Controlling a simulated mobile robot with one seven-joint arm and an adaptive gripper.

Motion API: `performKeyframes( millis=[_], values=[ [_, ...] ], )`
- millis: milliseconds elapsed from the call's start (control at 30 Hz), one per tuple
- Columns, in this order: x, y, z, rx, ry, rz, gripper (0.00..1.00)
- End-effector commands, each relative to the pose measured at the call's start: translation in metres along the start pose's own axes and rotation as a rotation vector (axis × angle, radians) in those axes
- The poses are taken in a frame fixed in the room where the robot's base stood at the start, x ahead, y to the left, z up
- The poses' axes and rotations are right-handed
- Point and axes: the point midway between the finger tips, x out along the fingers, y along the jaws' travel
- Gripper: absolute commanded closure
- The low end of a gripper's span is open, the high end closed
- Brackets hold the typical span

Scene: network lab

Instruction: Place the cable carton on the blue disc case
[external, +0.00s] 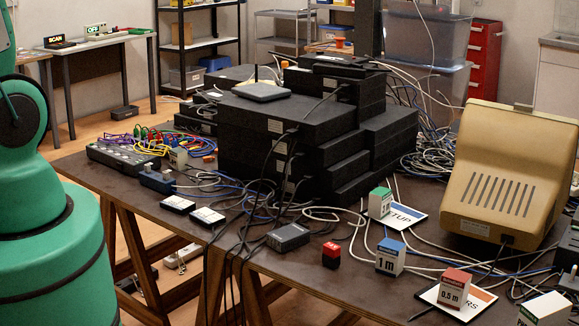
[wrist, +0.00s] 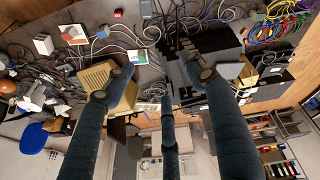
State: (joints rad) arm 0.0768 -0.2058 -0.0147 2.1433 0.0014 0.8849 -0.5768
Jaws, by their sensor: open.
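Several small white cartons with coloured tops stand on the dark table. One has a blue top and reads 1 m (external: 390,259); one has a red top and reads 0.5 m (external: 454,290); one has a green top (external: 380,203). I cannot tell which is the cable carton. The blue-topped one also shows in the wrist view (wrist: 102,33). A small blue box (external: 157,182) lies at the table's left; I cannot tell whether it is the blue disc case. My gripper (wrist: 157,66) is open and empty above the table; the external view does not show it.
Stacked black equipment boxes (external: 262,118) fill the table's middle. A beige monitor (external: 508,170) stands at the right. Loose cables spread around the cartons. A red-topped block (external: 331,256), a black adapter (external: 287,237) and two small labelled black boxes (external: 207,215) lie near the front edge.

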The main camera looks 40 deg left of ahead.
Motion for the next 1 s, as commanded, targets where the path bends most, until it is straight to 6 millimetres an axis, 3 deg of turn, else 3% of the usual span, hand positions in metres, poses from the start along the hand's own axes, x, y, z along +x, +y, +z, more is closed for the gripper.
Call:
performKeyframes(
  millis=[100,400,733,1000],
  values=[
    [-0.018,-0.02,0.021,0.064,0.023,0.01,0.44],
    [-0.049,-0.067,0.075,0.238,0.077,0.022,0.44],
    [-0.061,-0.113,0.135,0.419,0.136,0.021,0.44],
    [-0.061,-0.13,0.159,0.497,0.16,0.017,0.44]
  ],
)
